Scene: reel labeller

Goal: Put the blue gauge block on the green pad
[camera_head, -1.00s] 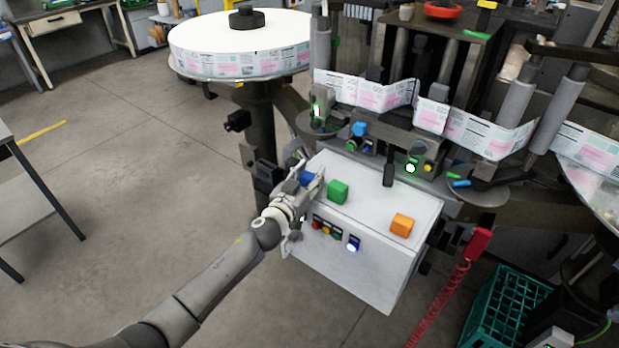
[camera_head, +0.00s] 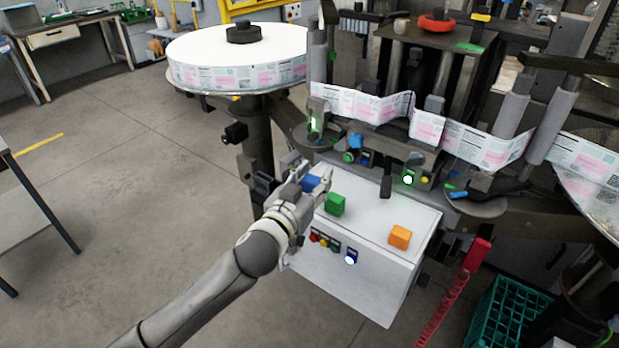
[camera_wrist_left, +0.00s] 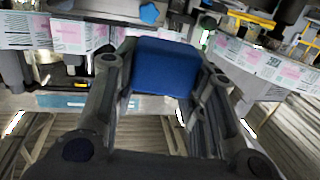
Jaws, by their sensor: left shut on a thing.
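The blue gauge block (camera_head: 310,183) is held between the fingers of my left gripper (camera_head: 311,181), at the far left corner of the white box. In the left wrist view the blue block (camera_wrist_left: 164,66) fills the space between both fingers (camera_wrist_left: 158,92), and its lower part is partly hidden. The gripper is shut on it. A flat green patch, which looks like the green pad (camera_head: 470,47), lies on top of the dark machine frame at the upper right, well apart from the gripper. My right gripper is not in view.
A green cube (camera_head: 335,204) and an orange cube (camera_head: 400,237) stand on the white box (camera_head: 365,218). Behind it runs the label web (camera_head: 365,106), with posts and rollers. A red dish (camera_head: 437,23) sits left of the green patch. A teal crate (camera_head: 497,312) is at lower right.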

